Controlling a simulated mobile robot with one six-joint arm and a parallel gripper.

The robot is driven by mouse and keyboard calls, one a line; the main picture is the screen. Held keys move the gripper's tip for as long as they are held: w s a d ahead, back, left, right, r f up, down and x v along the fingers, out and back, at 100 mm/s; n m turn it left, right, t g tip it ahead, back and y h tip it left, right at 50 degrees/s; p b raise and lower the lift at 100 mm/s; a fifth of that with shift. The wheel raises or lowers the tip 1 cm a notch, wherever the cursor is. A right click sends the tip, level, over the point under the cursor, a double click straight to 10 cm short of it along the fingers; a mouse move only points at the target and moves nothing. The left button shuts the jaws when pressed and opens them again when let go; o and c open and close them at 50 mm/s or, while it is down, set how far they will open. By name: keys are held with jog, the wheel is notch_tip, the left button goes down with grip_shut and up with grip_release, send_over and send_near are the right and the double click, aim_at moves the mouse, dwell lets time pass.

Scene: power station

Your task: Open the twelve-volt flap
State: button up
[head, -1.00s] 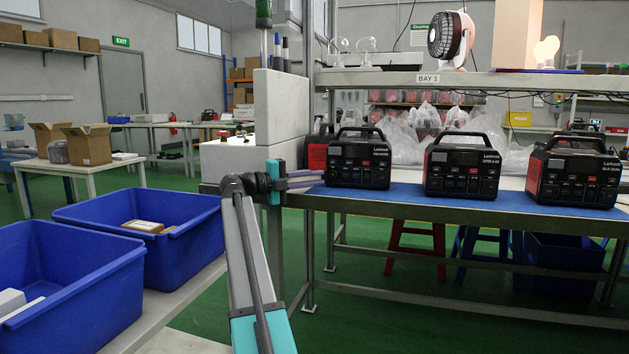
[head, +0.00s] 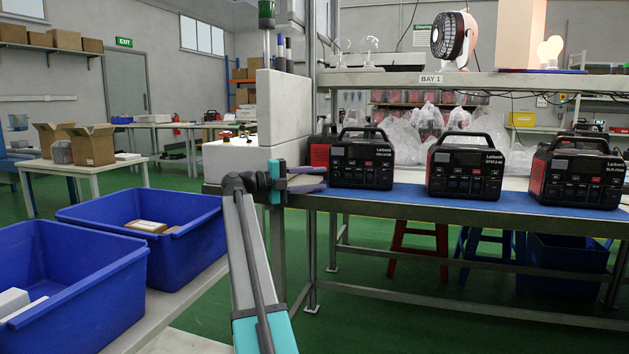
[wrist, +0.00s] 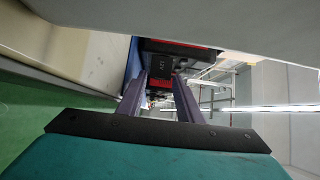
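Three black and red power stations stand in a row on the bench: the left one (head: 362,160), the middle one (head: 465,167) and the right one (head: 578,175). My gripper (head: 322,179) points right, just left of the left station's front. In the wrist view, my gripper (wrist: 162,84) is open, its two purple fingers apart with nothing held between them. Beyond the fingers is a dark station panel (wrist: 165,60) with red parts. A small upside-down marking, apparently 12V (wrist: 184,65), shows on it. The flap's edges and whether it is shut are too small to tell.
The blue-topped bench (head: 405,198) carries the stations under a shelf marked BAY 1 (head: 400,80). A white block (head: 284,107) stands close behind my wrist. Blue bins (head: 190,228) are at left. The space before the stations is clear.

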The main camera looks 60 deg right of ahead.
jog(key=shift+r, duration=0.15)
notch_tip(320, 180, up, 3)
jog(key=p, duration=0.2)
jog(key=shift+r+p, duration=0.2)
jog(key=shift+p, duration=0.2)
jog(key=s+a+r+p, duration=0.1)
jog(key=s+a+p, duration=0.5)
jog(key=s+a, duration=0.4)
jog(key=shift+a+r, duration=0.15)
jog(key=shift+a, duration=1.05)
jog(key=shift+c, duration=0.6)
